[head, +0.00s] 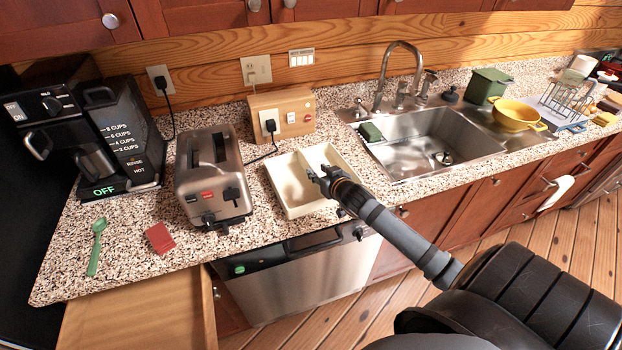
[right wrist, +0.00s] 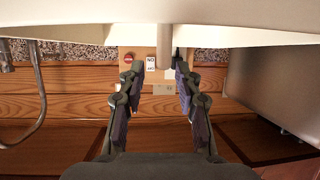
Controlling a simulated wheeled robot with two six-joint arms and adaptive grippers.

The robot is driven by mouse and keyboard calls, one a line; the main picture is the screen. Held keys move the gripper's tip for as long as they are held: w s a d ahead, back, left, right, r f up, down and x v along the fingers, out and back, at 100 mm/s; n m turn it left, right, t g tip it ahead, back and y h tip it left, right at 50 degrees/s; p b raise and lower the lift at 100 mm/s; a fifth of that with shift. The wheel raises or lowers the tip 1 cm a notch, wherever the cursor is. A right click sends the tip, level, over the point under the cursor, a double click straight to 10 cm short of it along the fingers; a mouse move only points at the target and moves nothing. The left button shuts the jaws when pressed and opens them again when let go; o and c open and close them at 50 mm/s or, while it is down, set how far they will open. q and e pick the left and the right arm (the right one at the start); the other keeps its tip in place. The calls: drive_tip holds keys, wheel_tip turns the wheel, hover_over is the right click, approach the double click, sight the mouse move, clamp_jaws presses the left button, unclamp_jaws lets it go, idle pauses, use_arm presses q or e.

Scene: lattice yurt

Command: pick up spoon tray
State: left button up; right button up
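The spoon tray (head: 287,193) is a cream, shallow, open box with a divider. It lies on the speckled counter right of the toaster and looks empty where I can see into it. My right gripper (head: 323,178) reaches over its front right part, by the divider, and hides some of it. In the right wrist view the pale tray (right wrist: 160,14) fills the top. The fingers of my right gripper (right wrist: 151,78) are apart there, with the narrow pale divider showing in line with the gap between them. I cannot tell whether they touch it. My left gripper is not in view.
A toaster (head: 212,175) stands close left of the tray. A wooden outlet box (head: 283,115) is behind it and the sink (head: 430,140) is to the right. A green spoon (head: 97,246) and a red packet (head: 159,238) lie at the left front.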

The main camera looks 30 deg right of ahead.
sight(313, 168)
drive_tip(key=shift+x, duration=0.8)
drive_tip(key=p+x, duration=0.1)
drive_tip(key=x, duration=0.2)
drive_tip(key=shift+w+f, duration=0.2)
drive_tip(key=shift+w, duration=0.1)
drive_tip(key=shift+w+f, duration=0.25)
drive_tip(key=shift+w, duration=0.1)
drive_tip(key=shift+s+r, duration=0.1)
drive_tip(key=shift+s, duration=0.05)
drive_tip(key=shift+c, duration=1.7)
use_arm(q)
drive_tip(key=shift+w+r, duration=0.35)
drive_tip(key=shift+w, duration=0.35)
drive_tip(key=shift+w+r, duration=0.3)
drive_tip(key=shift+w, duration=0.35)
use_arm(e)
clamp_jaws()
